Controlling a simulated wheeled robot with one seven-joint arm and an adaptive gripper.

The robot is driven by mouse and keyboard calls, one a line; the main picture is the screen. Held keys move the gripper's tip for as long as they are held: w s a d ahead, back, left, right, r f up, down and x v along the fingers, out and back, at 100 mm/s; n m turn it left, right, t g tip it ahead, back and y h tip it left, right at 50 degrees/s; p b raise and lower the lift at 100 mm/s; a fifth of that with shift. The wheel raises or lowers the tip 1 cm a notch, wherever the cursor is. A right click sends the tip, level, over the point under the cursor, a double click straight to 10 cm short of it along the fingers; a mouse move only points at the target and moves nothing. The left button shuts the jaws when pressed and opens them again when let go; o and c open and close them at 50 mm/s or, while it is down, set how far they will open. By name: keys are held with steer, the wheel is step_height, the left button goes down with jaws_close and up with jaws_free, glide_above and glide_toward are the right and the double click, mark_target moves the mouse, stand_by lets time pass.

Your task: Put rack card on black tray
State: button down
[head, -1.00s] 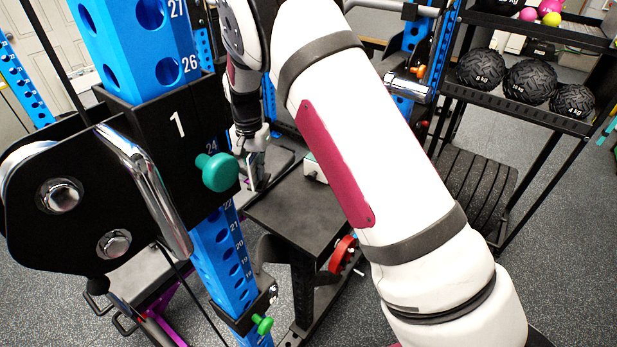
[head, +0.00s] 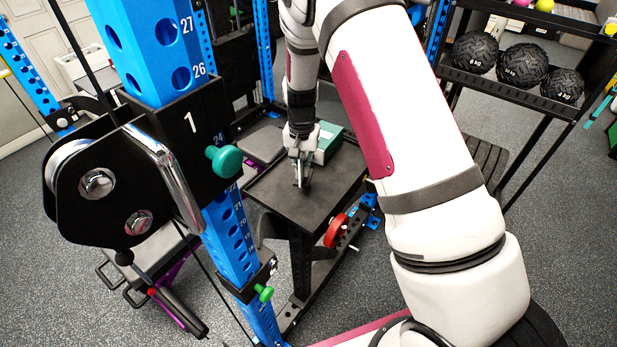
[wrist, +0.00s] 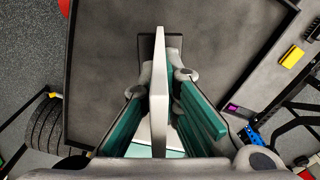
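The black tray (head: 275,196) is a flat dark top with a low rim on a stand, in the middle of the head view; it fills much of the wrist view (wrist: 105,70). My gripper (head: 301,180) points down over the tray. In the wrist view its teal-padded fingers (wrist: 163,100) close from both sides on the thin white rack card (wrist: 159,75), seen nearly edge-on and upright. A dark patch lies at the card's far end. Whether the card's lower edge touches the tray, I cannot tell.
A teal and white box (head: 328,143) stands at the tray's back edge, close beside my gripper. A blue rack upright (head: 232,240) with a green knob (head: 224,160) rises left of the tray. Black balls (head: 522,64) sit on a rack at the right. The tray's front is clear.

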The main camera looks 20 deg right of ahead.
mark_target(307, 179)
steer(key=f, duration=0.2)
steer(key=s+d+f+p, duration=0.1)
steer(key=shift+f, duration=0.1)
steer(key=shift+w+f, duration=0.1)
steer(key=shift+f, duration=0.15)
steer(key=shift+f, duration=0.1)
steer(key=c, duration=1.8)
jaws_free()
